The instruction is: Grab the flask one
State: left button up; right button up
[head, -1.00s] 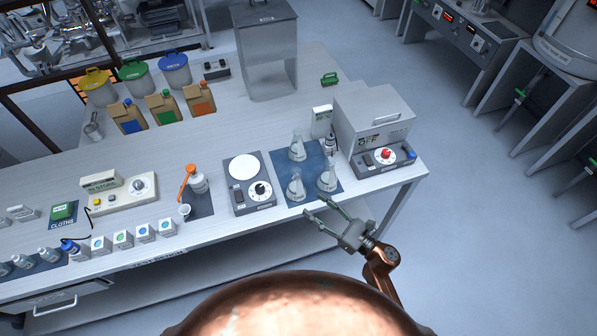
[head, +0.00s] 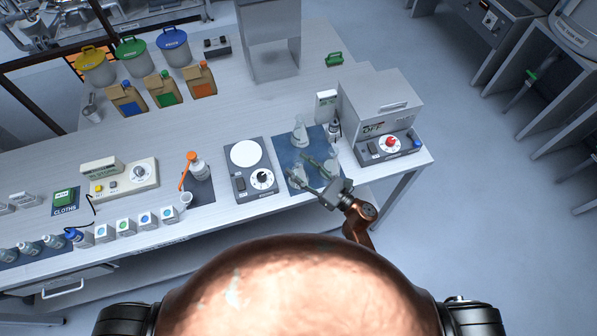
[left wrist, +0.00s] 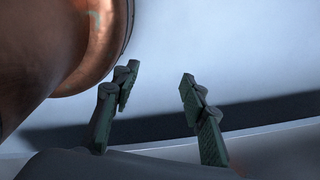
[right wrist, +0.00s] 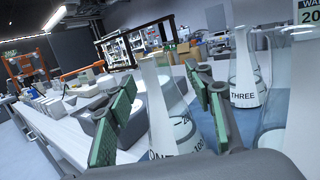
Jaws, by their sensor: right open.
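The clear conical flask one (right wrist: 166,112) stands upright; part of its label, "ON", shows in the right wrist view. It is the front left flask (head: 297,181) on the blue mat (head: 288,160). My right gripper (right wrist: 160,80) is open, with one finger on each side of the flask in that view; I cannot tell if they touch it. In the head view, my right gripper (head: 300,169) is over the mat's front and partly hides the flasks. My left gripper (left wrist: 158,80) is open and empty, away from the table; the head view does not show it.
Flask three (right wrist: 245,75) stands close behind, and another flask (right wrist: 285,110) is near the right finger. A hot plate (head: 250,168) is left of the mat. A grey box device (head: 380,110) and small white display (head: 326,106) stand to the right.

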jog(key=shift+w+a, duration=0.2)
jog(key=c, duration=1.2)
pick_arm(q)
jog(key=shift+w+r, duration=0.1)
jog(key=shift+w, duration=0.65)
pick_arm(e)
grip_shut()
